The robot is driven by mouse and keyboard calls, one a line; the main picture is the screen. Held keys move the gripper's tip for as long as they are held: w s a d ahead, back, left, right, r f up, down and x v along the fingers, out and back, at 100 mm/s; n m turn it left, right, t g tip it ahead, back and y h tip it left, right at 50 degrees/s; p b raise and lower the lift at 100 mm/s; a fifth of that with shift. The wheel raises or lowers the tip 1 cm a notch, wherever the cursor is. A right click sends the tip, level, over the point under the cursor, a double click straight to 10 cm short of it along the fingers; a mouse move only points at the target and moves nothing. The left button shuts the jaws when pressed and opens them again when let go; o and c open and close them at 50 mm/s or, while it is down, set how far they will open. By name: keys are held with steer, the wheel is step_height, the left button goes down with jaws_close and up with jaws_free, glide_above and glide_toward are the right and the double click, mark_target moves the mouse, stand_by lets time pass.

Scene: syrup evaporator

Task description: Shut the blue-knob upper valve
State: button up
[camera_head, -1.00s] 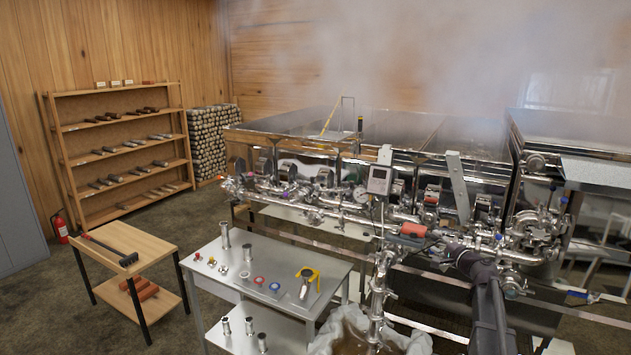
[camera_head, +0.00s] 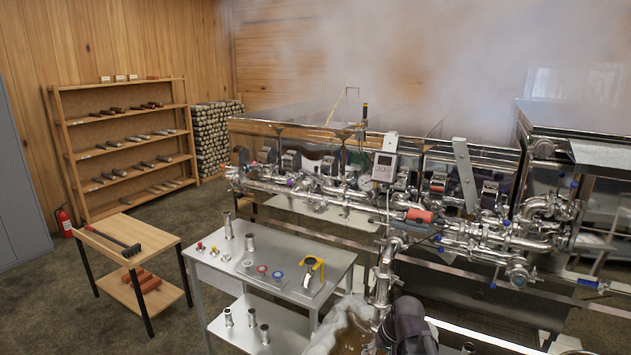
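The steel pipework (camera_head: 345,200) runs along the front of the evaporator. Several small blue knobs show at its right end. One blue knob (camera_head: 573,184) sits high at the far right, beside the upper pipe bend. Another blue knob (camera_head: 507,222) sits lower on the manifold, left of it. I cannot tell for certain which is the named upper valve, nor whether either is open or shut. A dark part of my arm shows at the bottom centre, in front of and below the pipes, apart from the blue knobs. My gripper's fingers do not show.
A grey table (camera_head: 228,268) with loose fittings stands left of the pipes. A wooden side table (camera_head: 105,233) and shelf (camera_head: 85,90) are further left. Steam hangs over the evaporator pans (camera_head: 400,143).

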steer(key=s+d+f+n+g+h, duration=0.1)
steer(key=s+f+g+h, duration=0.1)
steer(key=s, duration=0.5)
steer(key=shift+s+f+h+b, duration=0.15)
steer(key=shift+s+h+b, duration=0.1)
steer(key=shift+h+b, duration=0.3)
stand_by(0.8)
